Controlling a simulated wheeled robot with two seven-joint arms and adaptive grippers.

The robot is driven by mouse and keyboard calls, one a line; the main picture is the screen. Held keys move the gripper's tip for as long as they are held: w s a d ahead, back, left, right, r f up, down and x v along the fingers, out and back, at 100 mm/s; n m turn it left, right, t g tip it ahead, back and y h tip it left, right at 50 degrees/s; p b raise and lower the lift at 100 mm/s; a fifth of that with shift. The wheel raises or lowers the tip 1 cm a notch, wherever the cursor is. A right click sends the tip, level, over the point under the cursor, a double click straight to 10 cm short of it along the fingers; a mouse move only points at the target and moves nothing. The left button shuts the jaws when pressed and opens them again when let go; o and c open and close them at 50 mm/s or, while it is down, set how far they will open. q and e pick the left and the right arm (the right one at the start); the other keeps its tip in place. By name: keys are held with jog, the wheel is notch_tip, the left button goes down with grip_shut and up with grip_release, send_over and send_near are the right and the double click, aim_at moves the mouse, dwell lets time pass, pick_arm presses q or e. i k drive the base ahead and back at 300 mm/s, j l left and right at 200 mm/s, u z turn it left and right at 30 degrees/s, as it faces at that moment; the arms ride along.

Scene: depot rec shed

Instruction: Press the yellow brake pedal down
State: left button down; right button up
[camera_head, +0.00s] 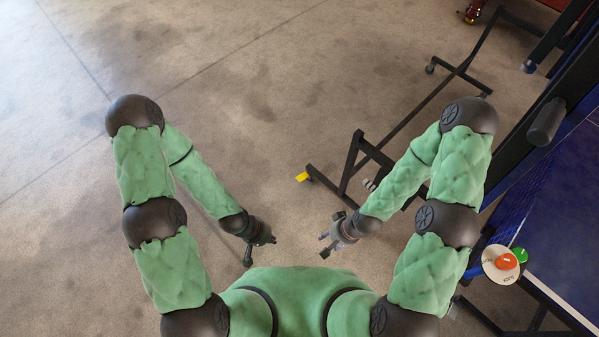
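The yellow brake pedal (302,177) is a small flat tab at the near left end of a black wheeled frame, low by the floor. My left gripper (261,252) is below and left of the pedal in the picture, with its dark fingers apart and nothing seen between them. My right gripper (324,245) is below and slightly right of the pedal, pointing left, with its fingertips apart and nothing seen between them. Both grippers are apart from the pedal. The picture does not clearly show whether the pedal is up or down.
The black frame (352,163) runs up and right on castors (429,69). A blue table with a net (575,190) stands at the right. A round cream disc (491,264) with red and green pieces is at its near edge. Concrete floor is clear at left and centre.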

aim_at(303, 176)
jog(key=i+j, duration=0.3)
jog(key=i, duration=0.15)
jog(key=i+j, duration=0.3)
jog(key=i, duration=0.15)
jog(key=i+j, duration=0.3)
jog(key=i+z, duration=0.15)
jog(key=z, duration=1.8)
